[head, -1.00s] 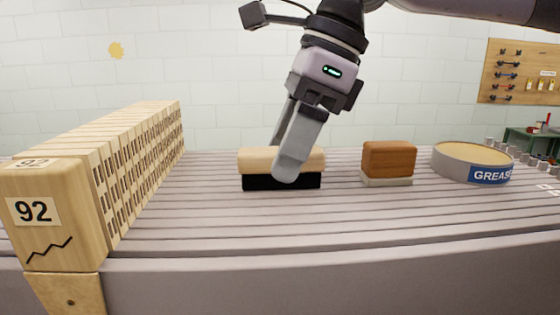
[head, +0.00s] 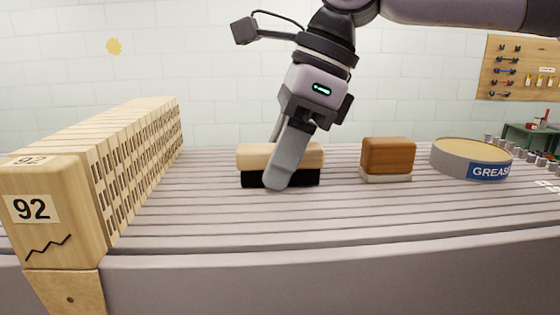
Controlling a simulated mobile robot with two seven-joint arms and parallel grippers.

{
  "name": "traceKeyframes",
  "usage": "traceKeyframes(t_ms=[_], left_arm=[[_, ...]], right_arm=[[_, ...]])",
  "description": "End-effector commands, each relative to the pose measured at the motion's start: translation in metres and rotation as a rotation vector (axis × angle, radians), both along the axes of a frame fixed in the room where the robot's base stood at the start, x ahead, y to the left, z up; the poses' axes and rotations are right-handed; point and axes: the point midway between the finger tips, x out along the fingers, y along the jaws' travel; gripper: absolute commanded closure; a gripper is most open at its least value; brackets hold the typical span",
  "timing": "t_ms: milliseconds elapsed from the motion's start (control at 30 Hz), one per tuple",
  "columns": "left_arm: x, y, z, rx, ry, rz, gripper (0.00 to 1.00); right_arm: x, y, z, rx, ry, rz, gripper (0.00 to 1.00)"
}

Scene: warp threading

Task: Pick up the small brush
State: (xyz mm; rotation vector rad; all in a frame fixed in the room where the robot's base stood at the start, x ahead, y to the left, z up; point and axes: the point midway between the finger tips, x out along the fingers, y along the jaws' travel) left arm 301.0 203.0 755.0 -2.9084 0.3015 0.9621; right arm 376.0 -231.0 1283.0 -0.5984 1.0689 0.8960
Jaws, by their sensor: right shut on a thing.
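A brush with a pale wood back and black bristles (head: 307,158) stands on the slatted bench, bristles down. My right gripper (head: 277,176) comes down over it from above, tilted, one finger in front of its left-centre part and the other mostly hidden behind. The gripper is shut on this brush, which still appears to rest on the slats. A smaller brown brush (head: 388,154) with short light grey bristles stands apart to its right, with no gripper on it. My left gripper is not in view.
A long slotted wooden block (head: 60,215) marked 92 runs along the left. A round grease tin (head: 468,160) stands at the right. The slatted bench (head: 240,220) is clear in front of the brushes. A tool board (head: 520,70) hangs at the back right.

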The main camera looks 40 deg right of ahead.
Motion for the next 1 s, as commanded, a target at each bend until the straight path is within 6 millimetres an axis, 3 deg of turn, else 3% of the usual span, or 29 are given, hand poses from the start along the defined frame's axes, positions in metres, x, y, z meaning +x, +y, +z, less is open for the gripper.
traceKeyframes(t_ms=[267, 467, 1000], left_arm=[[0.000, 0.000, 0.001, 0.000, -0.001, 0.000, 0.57], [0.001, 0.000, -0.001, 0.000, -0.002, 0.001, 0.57], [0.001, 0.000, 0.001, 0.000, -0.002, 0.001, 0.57]], right_arm=[[0.000, 0.000, 0.003, 0.000, -0.001, 0.000, 0.92], [0.001, 0.000, 0.022, -0.001, -0.004, -0.002, 0.92], [0.001, 0.001, 0.128, 0.000, -0.002, 0.001, 0.92]])
